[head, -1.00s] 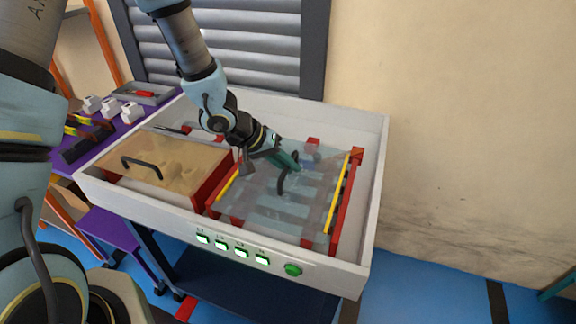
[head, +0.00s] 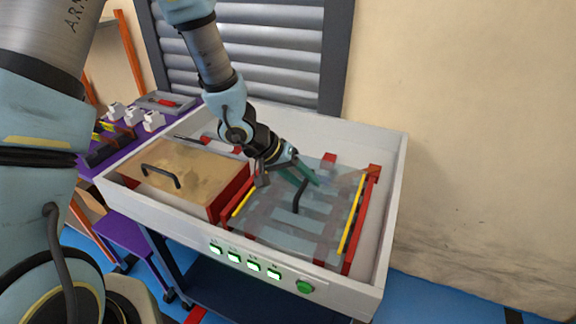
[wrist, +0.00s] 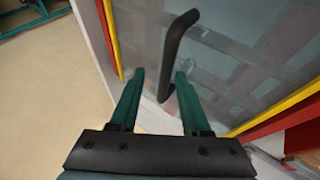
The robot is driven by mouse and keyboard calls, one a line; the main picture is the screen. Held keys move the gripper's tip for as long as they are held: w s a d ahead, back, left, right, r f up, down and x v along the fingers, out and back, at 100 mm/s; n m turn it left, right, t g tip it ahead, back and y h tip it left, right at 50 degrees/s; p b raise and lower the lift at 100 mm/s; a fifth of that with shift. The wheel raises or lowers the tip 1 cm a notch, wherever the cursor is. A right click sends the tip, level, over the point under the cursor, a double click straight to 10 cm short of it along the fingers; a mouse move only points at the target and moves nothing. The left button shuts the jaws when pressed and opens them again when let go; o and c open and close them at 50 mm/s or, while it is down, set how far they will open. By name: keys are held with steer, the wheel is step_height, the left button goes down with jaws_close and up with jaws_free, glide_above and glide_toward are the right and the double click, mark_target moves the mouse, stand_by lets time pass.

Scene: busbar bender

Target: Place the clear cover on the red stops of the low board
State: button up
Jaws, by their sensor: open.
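The clear cover (head: 325,215) is a see-through sheet with a black bar handle (head: 298,197). It lies over the low board in the right part of the white tray, between two yellow strips (head: 351,215). Red stops (head: 330,158) show at its edges; I cannot tell whether it touches them all. My gripper (head: 304,174), with green fingers, is open at the handle. In the wrist view the handle (wrist: 172,50) runs between and beyond the fingertips (wrist: 159,74). Neither finger visibly presses on it. The board's grey bars show through the cover.
A tan-topped box (head: 178,172) with a black handle and red side stands in the tray's left part. The white tray wall (head: 392,215) surrounds everything. Lit green buttons (head: 254,265) line its front. A purple table (head: 118,150) with tools and white parts is at the left.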

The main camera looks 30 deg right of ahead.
steer(key=p+v, duration=0.3)
steer(key=v, duration=0.9)
steer(key=w+a+r+n+t+y, duration=0.2)
steer(key=w+a+t, duration=0.2)
steer(key=w+a, duration=0.45)
steer(key=w+a+r+n+t+y, duration=0.25)
steer(key=w+a, duration=0.35)
steer(key=a, duration=0.5)
steer(key=s+a+r+n+g+y, duration=0.1)
steer(key=s+a+n, duration=0.1)
steer(key=s+a, duration=0.2)
steer(key=s+a+r+n+g+y, duration=0.1)
steer(key=s+a+n, duration=0.1)
steer(key=a, duration=0.8)
steer(key=shift+s+a+r, duration=0.2)
steer(key=shift+s+r, duration=0.05)
steer(key=shift+s, duration=0.65)
steer(key=shift+g+y, duration=0.25)
steer(key=shift+f+b, duration=0.9)
